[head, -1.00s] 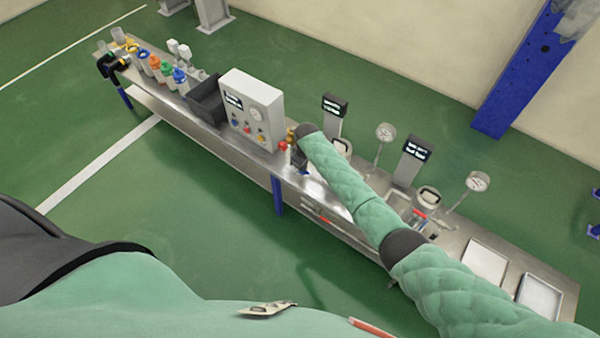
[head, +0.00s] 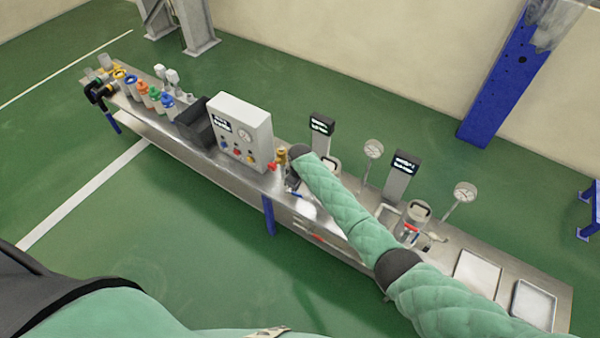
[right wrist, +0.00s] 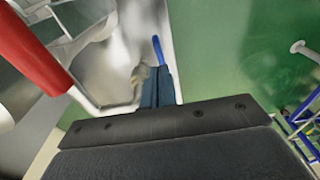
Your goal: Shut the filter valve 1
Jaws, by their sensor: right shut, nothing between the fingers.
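My right gripper (head: 292,186) is at the front edge of the bench, just right of the control box, partly hidden by its dark wrist. In the right wrist view its blue-grey fingers (right wrist: 158,88) are shut with nothing between them. A red handle (right wrist: 30,48) is large at the upper left there, apart from the fingers. In the head view a red handle (head: 272,167) shows by the box, beside a brass fitting (head: 282,155). Another red handle (head: 411,229) is at the right pot. I cannot tell which is filter valve 1. My left gripper is out of view.
Pressure gauges (head: 465,192) and dark displays (head: 403,163) stand along the back. Two trays (head: 478,272) lie at the right end. Green floor is clear in front of the bench.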

